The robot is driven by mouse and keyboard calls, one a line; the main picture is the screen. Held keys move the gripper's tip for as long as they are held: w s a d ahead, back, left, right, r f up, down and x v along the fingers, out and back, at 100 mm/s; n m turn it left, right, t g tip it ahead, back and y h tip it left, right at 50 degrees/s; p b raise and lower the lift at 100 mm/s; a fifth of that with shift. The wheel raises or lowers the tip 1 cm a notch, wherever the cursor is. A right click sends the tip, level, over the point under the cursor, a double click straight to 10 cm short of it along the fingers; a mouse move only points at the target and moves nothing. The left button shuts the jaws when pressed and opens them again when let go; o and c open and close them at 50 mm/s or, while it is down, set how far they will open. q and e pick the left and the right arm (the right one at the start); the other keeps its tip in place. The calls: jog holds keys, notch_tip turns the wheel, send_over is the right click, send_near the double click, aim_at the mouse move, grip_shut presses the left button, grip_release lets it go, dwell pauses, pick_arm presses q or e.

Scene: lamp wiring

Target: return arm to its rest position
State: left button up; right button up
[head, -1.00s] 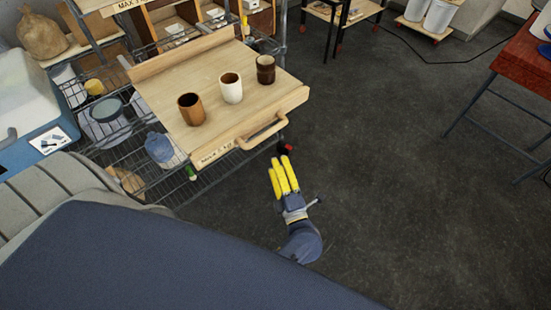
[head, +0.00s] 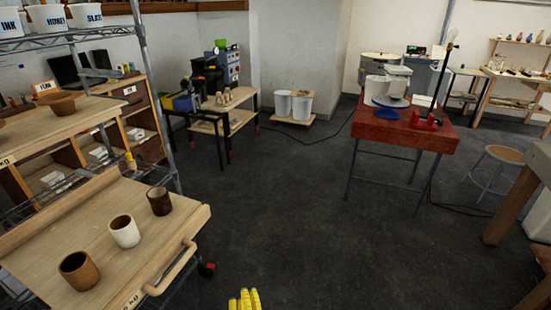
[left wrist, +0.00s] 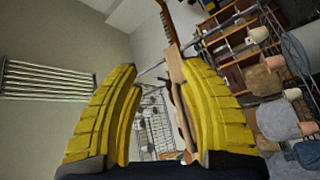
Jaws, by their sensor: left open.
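My left gripper (head: 244,300) shows only as yellow fingertips at the bottom edge of the head view. The rest of it is cut off. In the left wrist view my left gripper (left wrist: 160,72) has its two yellow, ribbed fingers spread apart with nothing between them. It is to the right of and apart from the pull-out wooden board (head: 50,225) with its handle (head: 172,268). My right gripper is in no view.
A brown cup (head: 79,271), a white cup (head: 124,231) and a dark cup (head: 159,201) stand on the board. A red table (head: 400,134) with a wheel and a lamp-like stand is at the right. The dark floor (head: 290,210) between is clear.

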pick_arm(q)
jog(key=s+d+f+m+g+h, duration=0.2)
jog(key=d+f+m+h, duration=0.15)
jog(key=f, duration=0.45)
jog(key=s+d+f+m+g+h, duration=0.1)
jog(key=d+f+m+h, duration=0.15)
jog(key=f+m, duration=0.4)
jog(key=s+a+f+m+g+h, duration=0.1)
jog(key=s+f+m+g, duration=0.15)
jog(key=s+f, duration=0.55)
jog(key=s+a+f+m+g+h, duration=0.1)
jog(key=s+a+f+g, duration=0.2)
jog(key=f, duration=0.9)
jog(key=s+a+f+m+g+y, duration=0.1)
jog(key=s+a+f+g, duration=0.2)
jog(key=s, duration=0.6)
jog(key=s+a+f+m+g+y, duration=0.1)
jog(key=s+a+f+m+g, duration=0.1)
jog(key=s+a+f, duration=0.6)
jog(key=s+a+f+m+g+y, duration=0.1)
jog(key=s+a+f+g, duration=0.4)
jog(key=s, duration=0.7)
jog(key=shift+s+a+f+m, duration=0.15)
jog(key=shift+s+a+m, duration=0.15)
jog(key=shift+a, duration=0.3)
jog(key=shift+w, duration=0.1)
